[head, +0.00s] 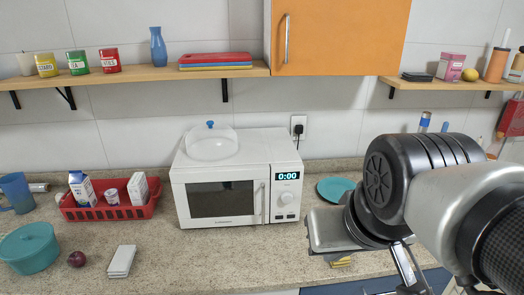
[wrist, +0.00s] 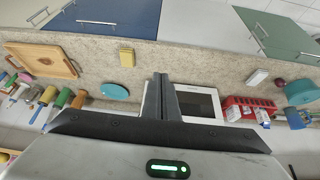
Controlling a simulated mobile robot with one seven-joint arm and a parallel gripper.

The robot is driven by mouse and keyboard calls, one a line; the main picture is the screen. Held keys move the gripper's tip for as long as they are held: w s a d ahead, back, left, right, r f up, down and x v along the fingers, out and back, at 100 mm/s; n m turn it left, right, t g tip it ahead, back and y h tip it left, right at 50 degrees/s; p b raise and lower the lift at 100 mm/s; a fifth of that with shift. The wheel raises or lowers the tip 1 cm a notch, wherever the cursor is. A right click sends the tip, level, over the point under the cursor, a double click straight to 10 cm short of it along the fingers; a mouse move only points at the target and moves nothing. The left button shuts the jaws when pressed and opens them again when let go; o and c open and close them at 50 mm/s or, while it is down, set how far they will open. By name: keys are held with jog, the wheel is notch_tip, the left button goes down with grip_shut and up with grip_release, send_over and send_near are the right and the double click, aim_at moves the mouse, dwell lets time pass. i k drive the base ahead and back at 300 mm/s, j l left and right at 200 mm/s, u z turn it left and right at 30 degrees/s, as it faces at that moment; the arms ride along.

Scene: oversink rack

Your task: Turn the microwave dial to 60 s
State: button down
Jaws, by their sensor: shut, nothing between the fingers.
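The white microwave (head: 227,160) stands on the counter in the head view, door shut. Its round white dial (head: 286,198) is on the right-hand panel, below a display (head: 288,176) that reads 0:00. The dial's pointer is too small to read. In the wrist view the microwave (wrist: 198,103) shows upside down behind my gripper, and its dial is hidden there. My gripper (wrist: 161,80) is shut and empty, its fingers together. In the head view my arm is right of the microwave, apart from the dial; the fingers are not clearly seen there.
A clear domed cover (head: 210,145) with a blue knob sits on the microwave. A red basket (head: 110,208) and teal pot (head: 28,247) stand left. A teal plate (head: 335,188) and yellow sponge (head: 341,262) lie right. An orange cabinet (head: 338,35) hangs above. Counter in front is mostly clear.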

aim_at(287, 198)
jog(key=j+z, duration=0.35)
jog(key=k+j+z, duration=0.15)
jog(key=j+z, duration=0.2)
jog(key=k+j+z, duration=0.1)
jog(key=j+z, duration=0.25)
jog(key=l, duration=0.1)
